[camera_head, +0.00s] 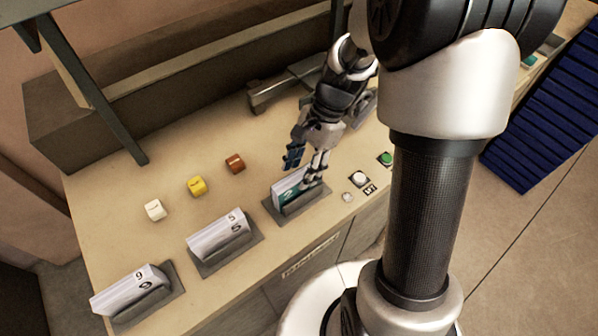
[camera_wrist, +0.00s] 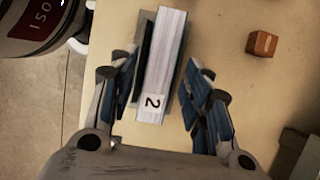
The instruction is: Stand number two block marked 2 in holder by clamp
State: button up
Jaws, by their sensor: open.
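The block marked 2 (camera_wrist: 163,65) is a thick white stack of pages with dark green covers, with the 2 on a label at its near end. In the head view the block (camera_head: 287,187) sits in a grey holder (camera_head: 302,207), the rightmost of three. It appears to stand on edge there. My gripper (camera_head: 304,164) is over this holder with its fingers spread. In the wrist view one finger is on each side of the block, with gaps showing. The holder is mostly hidden under the block in the wrist view.
Two more holders hold blocks marked 5 (camera_head: 219,236) and 6 or 9 (camera_head: 130,290). White (camera_head: 154,210), yellow (camera_head: 197,186) and brown (camera_head: 235,163) cubes lie behind. A grey metal fixture (camera_head: 283,88) stands at the back. Buttons (camera_head: 359,178) sit at the right edge.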

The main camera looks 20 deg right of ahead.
jog(key=p+v, duration=0.2)
jog(key=v, duration=0.7)
jog(key=s+a+r+n+t+h, duration=0.2)
jog(key=s+r+n+t, duration=0.1)
jog(key=s+r+n, duration=0.2)
jog(key=s+a+r+n+t+h, duration=0.2)
jog(key=s+r+n, duration=0.4)
jog(key=s+n, duration=0.3)
jog(key=shift+s+t, duration=0.5)
jog(key=shift+s, duration=0.7)
jog(key=shift+f, duration=0.1)
notch_tip(320, 180, down, 9)
jog(key=b, duration=0.9)
jog(key=shift+f+b, duration=0.15)
jog(key=shift+b, duration=0.15)
